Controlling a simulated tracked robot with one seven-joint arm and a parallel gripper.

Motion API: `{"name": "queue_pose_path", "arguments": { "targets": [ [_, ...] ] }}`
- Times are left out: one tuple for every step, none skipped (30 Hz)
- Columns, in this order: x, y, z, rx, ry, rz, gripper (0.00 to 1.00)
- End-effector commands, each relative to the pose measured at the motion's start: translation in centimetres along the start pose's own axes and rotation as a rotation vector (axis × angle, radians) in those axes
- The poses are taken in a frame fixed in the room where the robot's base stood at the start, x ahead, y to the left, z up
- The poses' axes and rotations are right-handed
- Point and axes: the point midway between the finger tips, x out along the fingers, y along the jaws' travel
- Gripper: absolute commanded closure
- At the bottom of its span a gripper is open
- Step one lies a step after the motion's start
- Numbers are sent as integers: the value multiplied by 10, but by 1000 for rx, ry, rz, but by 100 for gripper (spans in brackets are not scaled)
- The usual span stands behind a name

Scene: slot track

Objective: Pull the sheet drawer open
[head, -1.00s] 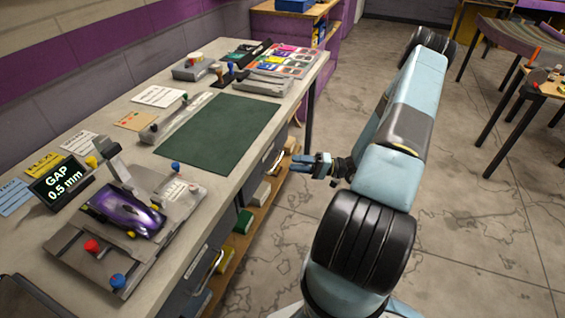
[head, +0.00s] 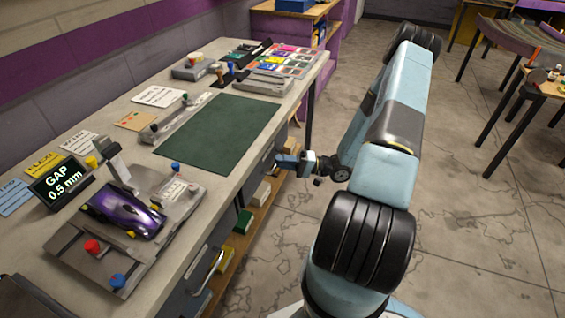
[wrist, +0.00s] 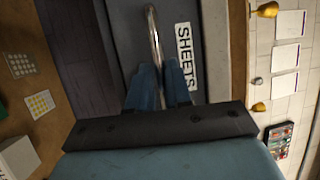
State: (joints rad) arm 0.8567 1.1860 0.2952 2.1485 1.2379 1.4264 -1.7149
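The sheet drawer (wrist: 215,50) has a grey front with a white label reading SHEETS (wrist: 187,57) in the wrist view. Its metal bar handle (wrist: 153,32) runs down between the blue fingers of my gripper (wrist: 161,75). The fingers sit close on both sides of the bar, with no clear gap, and look shut on it. In the head view my gripper (head: 287,160) is at the bench's front side, below the top's edge. The handle is hidden there, and I cannot tell from this view whether the drawer stands out.
The bench top carries a green mat (head: 217,131), a purple car (head: 124,212) on a grey fixture and a GAP display (head: 62,184). Another drawer handle (head: 206,270) juts out nearer me. A wooden shelf (head: 243,238) lies below.

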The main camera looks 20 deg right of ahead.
Motion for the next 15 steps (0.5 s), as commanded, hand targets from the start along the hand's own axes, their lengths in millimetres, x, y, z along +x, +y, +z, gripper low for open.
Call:
{"name": "queue_pose_path", "arguments": {
  "targets": [
    [0,0,0,0,0,0,86],
    [0,0,0,0,0,0,89],
    [0,0,0,0,0,0,93],
    [0,0,0,0,0,0,96],
    [0,0,0,0,0,1,99],
    [0,0,0,0,0,1,100],
    [0,0,0,0,0,1,100],
    [0,0,0,0,0,1,100],
    [0,0,0,0,0,1,100],
    [0,1,0,0,0,2,100],
    [0,1,0,0,0,2,100],
    [0,1,0,1,0,2,100],
    [0,1,0,0,0,2,100],
    [0,1,0,1,0,2,100],
    [0,1,0,1,0,2,100]
  ]
}}
